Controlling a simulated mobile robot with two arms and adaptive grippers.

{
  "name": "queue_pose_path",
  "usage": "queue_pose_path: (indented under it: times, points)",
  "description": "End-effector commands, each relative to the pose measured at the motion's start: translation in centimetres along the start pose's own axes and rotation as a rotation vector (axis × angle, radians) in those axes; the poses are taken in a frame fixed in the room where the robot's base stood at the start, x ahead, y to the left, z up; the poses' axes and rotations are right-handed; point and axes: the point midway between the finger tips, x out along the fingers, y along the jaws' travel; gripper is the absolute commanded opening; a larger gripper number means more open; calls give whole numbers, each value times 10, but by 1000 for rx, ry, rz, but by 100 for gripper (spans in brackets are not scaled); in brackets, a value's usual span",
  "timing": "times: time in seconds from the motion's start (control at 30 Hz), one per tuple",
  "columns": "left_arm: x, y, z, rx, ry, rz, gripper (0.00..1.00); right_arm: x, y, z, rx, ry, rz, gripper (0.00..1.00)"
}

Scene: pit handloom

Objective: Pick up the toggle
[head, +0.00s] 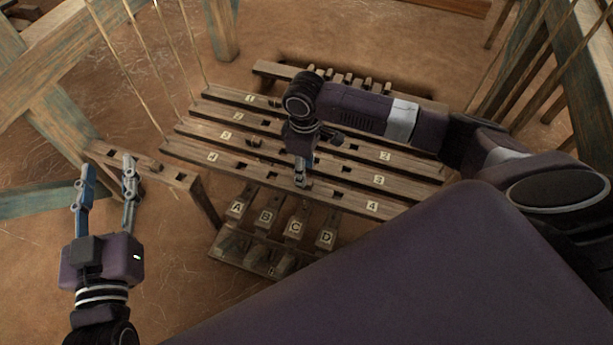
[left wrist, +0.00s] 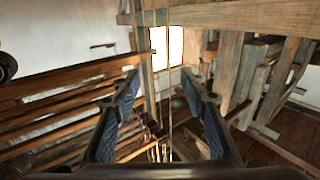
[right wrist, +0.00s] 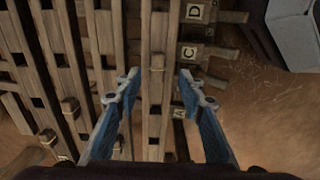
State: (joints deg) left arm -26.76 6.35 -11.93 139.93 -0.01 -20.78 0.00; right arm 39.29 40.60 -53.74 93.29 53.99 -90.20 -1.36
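A small wooden toggle (right wrist: 157,62) stands in a slotted board in the right wrist view, centred between my right fingertips and slightly beyond them. My right gripper (right wrist: 159,80) is open, one blue finger on each side, and does not touch it. In the head view the right gripper (head: 301,178) points down over the front slotted board, and hides this toggle or most of it. Other toggles stand on neighbouring boards, at the left of the right wrist view (right wrist: 69,105) and in the head view (head: 254,141). My left gripper (head: 107,185) is open and empty at the left.
Several slotted boards (head: 340,199) with number labels lie side by side. Lettered pedals (head: 266,217) sit below their front edge. A small slotted wooden rail (head: 180,178) on a post stands near the left gripper. Loom posts and hanging cords flank the boards.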

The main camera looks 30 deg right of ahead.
Motion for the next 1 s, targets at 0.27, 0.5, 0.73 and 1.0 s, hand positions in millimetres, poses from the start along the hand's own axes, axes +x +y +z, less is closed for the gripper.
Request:
queue_pose_path:
  times: [0.27, 0.5, 0.73, 1.0]
  points:
    - [1, 3, -20, -3, 98, 5, 40, 10, 1, -1, 1, 1, 0, 36]
    - [-6, 8, -64, -9, 310, 17, 40, 24, 2, -3, 1, 0, 1, 36]
    - [-25, 13, -107, -18, 528, 27, 40, 38, 4, -5, 1, 1, 1, 36]
    - [-54, 16, -146, -28, 750, 37, 40, 54, 3, -4, 1, 1, 1, 36]
